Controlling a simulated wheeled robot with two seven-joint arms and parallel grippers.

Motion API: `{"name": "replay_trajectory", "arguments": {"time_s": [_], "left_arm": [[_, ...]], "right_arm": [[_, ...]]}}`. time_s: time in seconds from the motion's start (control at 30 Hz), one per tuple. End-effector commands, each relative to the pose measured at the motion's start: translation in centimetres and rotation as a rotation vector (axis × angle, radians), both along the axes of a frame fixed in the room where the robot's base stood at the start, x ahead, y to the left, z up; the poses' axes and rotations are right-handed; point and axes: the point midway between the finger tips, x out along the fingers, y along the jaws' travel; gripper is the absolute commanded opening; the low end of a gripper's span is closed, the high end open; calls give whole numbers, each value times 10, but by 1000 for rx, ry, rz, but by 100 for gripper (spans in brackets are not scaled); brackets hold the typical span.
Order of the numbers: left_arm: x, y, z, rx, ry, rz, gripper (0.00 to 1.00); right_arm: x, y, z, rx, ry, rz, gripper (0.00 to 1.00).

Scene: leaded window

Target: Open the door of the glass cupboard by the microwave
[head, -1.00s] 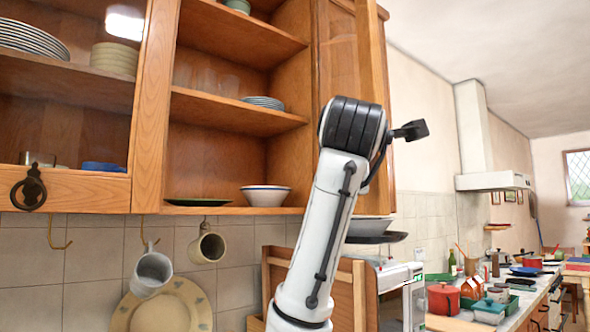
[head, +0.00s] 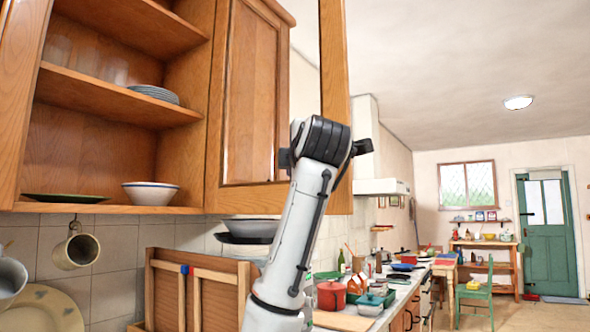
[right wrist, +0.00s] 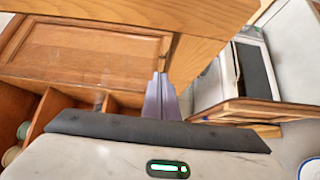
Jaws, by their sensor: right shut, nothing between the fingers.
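In the head view the cupboard's glass door stands swung out from the right side of the open shelves. Its free upright (head: 336,110) shows nearly edge-on, and a panelled wooden door (head: 255,90) shows behind the glass. The shelves (head: 120,108) hold plates, glasses and a bowl. My right arm rises in front, below the door; its gripper is not visible there. In the right wrist view my right gripper (right wrist: 160,78) is shut and empty, its tips close to a wooden frame edge (right wrist: 200,35); contact is unclear. My left gripper is not in view.
A wooden rack (head: 165,290) stands on the counter under the cupboard. Mugs hang from hooks, one of them a beige mug (head: 77,250). A red pot (head: 331,295) and other cookware stand along the counter. The floor towards the green door (head: 546,235) looks mostly clear.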

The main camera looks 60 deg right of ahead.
Motion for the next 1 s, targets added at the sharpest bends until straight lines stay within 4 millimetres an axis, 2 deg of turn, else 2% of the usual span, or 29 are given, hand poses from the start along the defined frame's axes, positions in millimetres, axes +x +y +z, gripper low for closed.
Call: {"name": "replay_trajectory", "arguments": {"time_s": [0.27, 0.37, 0.5, 0.6, 0.8, 1.0], "left_arm": [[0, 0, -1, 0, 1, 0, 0], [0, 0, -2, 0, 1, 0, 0], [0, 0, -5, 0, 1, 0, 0], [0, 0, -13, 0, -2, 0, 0], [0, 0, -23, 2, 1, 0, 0], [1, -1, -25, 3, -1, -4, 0]], "right_arm": [[0, 3, 0, 0, 0, 0, 0], [3, 16, 0, -2, -1, 5, 0], [8, 49, -1, -4, 1, 16, 0], [-19, 52, -2, 0, -8, 10, 0], [-60, 63, -1, -1, -6, 10, 0], [-84, 70, -1, 0, -1, 12, 0]]}}
